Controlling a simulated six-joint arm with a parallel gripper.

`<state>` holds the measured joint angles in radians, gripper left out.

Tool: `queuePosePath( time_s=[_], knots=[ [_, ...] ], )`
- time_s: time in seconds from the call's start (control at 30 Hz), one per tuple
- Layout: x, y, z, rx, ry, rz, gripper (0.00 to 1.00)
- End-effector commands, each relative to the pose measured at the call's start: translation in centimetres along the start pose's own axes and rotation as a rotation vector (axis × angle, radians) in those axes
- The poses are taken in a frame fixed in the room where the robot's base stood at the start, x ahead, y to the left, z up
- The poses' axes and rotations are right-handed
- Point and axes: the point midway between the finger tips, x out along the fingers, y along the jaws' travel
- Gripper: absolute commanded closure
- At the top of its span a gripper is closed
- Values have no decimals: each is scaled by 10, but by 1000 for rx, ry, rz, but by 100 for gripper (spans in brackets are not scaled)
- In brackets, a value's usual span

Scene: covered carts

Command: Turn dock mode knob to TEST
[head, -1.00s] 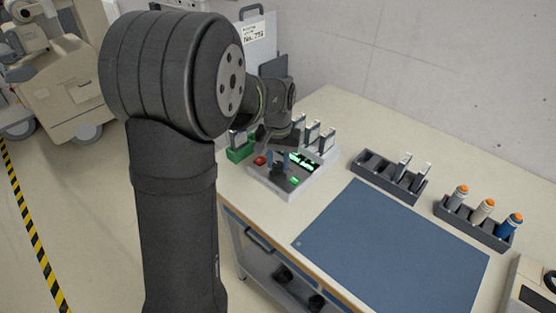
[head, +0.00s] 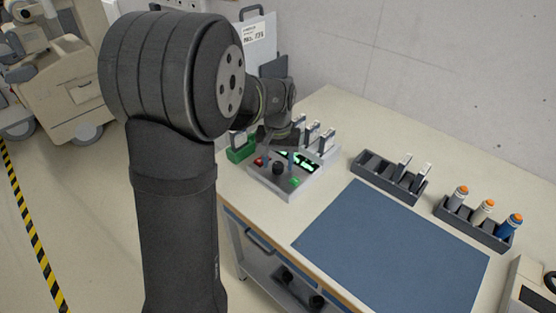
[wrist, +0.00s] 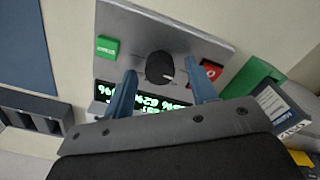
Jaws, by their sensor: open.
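The dock mode knob is a round black knob (head: 278,168) on the grey sloped panel of the dock (head: 262,181) on the table. It also shows in the wrist view (wrist: 159,66), with a small white pointer mark at its lower right edge. No position labels can be read around it. My gripper (wrist: 161,70) is open, its two blue fingers apart on either side of the knob in the wrist view. I cannot tell how far above the knob the fingertips are. In the head view my arm partly hides the fingers and the dock's back.
A green button (wrist: 107,46) and a red button (wrist: 208,72) flank the knob, with a lit green display (wrist: 150,98) near it. A green holder (wrist: 250,78) stands beside the dock. Dark racks (head: 376,172) and a blue mat (head: 390,235) lie to the right.

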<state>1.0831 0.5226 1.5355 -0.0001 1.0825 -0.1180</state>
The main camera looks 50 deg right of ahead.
Motion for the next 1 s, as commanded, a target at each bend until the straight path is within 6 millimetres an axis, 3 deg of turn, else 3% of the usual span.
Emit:
queuePosePath(
  time_s=[0.17,0.27,0.7,1.0],
  knots=[
    [-7,0,0,0,2,0,48],
    [-22,0,-1,0,4,0,48],
    [-127,0,-1,0,3,0,48],
    [-169,0,0,0,2,0,48]
  ],
)
